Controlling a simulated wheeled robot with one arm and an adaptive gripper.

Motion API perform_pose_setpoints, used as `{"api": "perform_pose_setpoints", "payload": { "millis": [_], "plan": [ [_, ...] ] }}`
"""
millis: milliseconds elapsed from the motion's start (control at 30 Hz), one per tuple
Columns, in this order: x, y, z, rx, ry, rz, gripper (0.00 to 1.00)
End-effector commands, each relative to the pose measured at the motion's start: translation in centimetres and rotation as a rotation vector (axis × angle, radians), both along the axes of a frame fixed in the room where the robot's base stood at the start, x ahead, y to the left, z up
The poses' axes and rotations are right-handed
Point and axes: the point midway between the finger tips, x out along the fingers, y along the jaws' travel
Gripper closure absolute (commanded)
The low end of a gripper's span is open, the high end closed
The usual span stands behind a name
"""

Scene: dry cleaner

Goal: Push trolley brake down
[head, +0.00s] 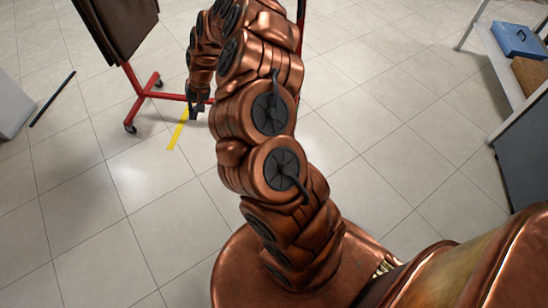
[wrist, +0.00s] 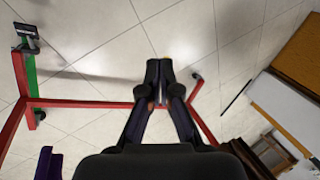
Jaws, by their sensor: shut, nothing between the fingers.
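The trolley has a red tubular frame (head: 150,92) on casters in the head view. The frame also crosses the wrist view (wrist: 85,104). A black caster (head: 130,128) shows at its near left leg. At the left of the wrist view, a green strip (wrist: 31,75) runs along the frame, with a dark pedal-like part (wrist: 26,38) above it. I cannot tell for sure if that part is the brake. My gripper (wrist: 158,68) is shut and empty, pointing down over the frame's bar. In the head view my gripper (head: 196,110) is low by the frame's right end, partly hiding it.
A dark brown panel (head: 118,25) hangs on the trolley. A yellow strip (head: 178,133) lies on the tiled floor near my gripper. A black bar (head: 52,98) lies further left. A shelf with a blue case (head: 518,40) stands at right. The floor between is clear.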

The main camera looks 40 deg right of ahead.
Motion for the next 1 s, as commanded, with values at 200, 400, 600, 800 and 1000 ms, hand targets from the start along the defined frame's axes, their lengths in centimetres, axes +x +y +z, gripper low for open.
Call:
{"api": "perform_pose_setpoints", "payload": {
  "millis": [200,400,600,800,1000],
  "plan": [
    [-1.2,-8.8,-12.0,-0.082,0.052,-0.179,1.00],
    [-5.1,-17.5,-20.7,-0.196,0.103,-0.328,1.00],
    [-9.3,-24.0,-25.6,-0.299,0.143,-0.422,1.00],
    [-11.2,-26.4,-27.0,-0.341,0.159,-0.456,1.00],
    [-11.3,-26.5,-27.0,-0.343,0.159,-0.458,1.00]
  ]
}}
